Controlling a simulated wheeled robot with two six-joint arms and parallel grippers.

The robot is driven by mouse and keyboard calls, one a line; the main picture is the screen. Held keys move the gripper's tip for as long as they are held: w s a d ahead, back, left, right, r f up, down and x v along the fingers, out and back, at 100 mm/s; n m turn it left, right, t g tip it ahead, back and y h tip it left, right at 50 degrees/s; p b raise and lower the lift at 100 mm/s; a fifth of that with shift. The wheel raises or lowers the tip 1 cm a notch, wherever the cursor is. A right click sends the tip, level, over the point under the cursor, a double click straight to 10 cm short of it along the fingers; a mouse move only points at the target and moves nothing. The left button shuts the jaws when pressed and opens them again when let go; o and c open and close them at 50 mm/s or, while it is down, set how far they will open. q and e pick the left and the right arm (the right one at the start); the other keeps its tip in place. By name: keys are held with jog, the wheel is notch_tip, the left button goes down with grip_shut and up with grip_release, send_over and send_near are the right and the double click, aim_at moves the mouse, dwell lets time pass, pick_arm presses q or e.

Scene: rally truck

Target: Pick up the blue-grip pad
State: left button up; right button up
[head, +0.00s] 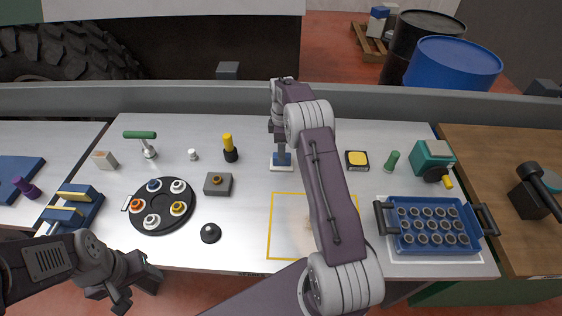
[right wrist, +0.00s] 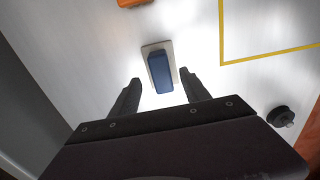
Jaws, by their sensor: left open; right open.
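The blue-grip pad (head: 281,161) stands on the silver worktop near the middle back, a blue block on a pale flat plate. In the right wrist view the pad's blue grip (right wrist: 160,73) points up at the camera, with the plate's edges showing around it. My right gripper (head: 280,138) is open above the pad; its two fingers (right wrist: 160,79) show on either side of the blue grip, with gaps and no visible contact. My left gripper (head: 128,284) is open and empty at the front left, off the table's front edge.
A black round tray (head: 162,226) with coloured rings, a grey block (head: 218,184) and a black knob (head: 210,233) lie to the left. A yellow-and-black bottle (head: 229,148) stands left of the pad. A blue crate (head: 432,244) with cylinders sits right. A yellow outline (head: 270,225) marks the front.

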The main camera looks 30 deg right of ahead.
notch_tip(320, 180, down, 5)
jog(key=shift+s+r+p, duration=0.1)
jog(key=shift+s+p, duration=0.05)
jog(key=shift+p, duration=0.4)
jog(key=shift+f, duration=0.2)
grip_shut()
notch_tip(320, 180, up, 10)
jog(key=shift+r+b, duration=0.1)
jog(key=shift+b, duration=0.35)
